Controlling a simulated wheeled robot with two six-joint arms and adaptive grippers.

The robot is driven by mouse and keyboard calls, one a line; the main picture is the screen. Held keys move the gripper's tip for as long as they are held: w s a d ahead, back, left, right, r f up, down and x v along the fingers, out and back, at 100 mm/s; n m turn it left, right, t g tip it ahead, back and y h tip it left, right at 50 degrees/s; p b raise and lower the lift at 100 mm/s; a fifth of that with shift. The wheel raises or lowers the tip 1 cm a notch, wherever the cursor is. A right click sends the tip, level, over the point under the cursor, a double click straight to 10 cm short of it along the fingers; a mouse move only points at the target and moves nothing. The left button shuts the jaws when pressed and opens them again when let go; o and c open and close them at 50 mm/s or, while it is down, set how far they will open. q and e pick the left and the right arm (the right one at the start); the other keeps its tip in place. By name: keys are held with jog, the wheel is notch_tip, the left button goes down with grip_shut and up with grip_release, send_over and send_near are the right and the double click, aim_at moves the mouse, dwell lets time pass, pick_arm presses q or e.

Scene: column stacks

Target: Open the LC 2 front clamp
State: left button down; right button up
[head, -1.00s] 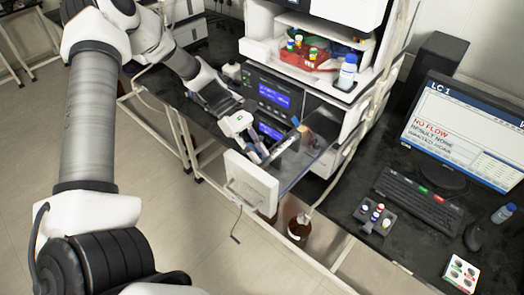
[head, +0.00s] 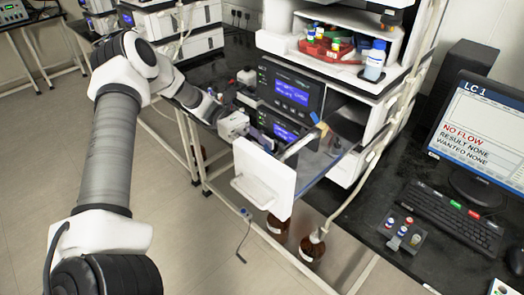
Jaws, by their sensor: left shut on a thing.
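My left gripper (head: 260,138) is at the near instrument stack, just behind the white panel (head: 265,178) of a pulled-out drawer. Its jaws are shut on a small part there, seemingly the front clamp, mostly hidden by the gripper and the panel. A pale bar (head: 300,146), perhaps the column, lies along the drawer beside the gripper. No label on this stack is readable as LC 2. My right gripper is not in view.
Two lit blue displays are on the stack's front (head: 290,92). A red tray (head: 327,50) and a bottle (head: 374,60) stand above. A monitor (head: 478,125) reads LC 1, NO FLOW. Brown bottles (head: 312,247) stand below the drawer. The floor at lower left is clear.

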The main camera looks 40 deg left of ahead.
pick_arm(q)
jog(key=shift+f, duration=0.15)
dwell(0.3)
jog(key=c, duration=1)
grip_release()
jog(key=shift+c, duration=0.2)
jog(key=a, duration=0.7)
jog(key=shift+w+a, duration=0.3)
jog(key=shift+f, duration=0.1)
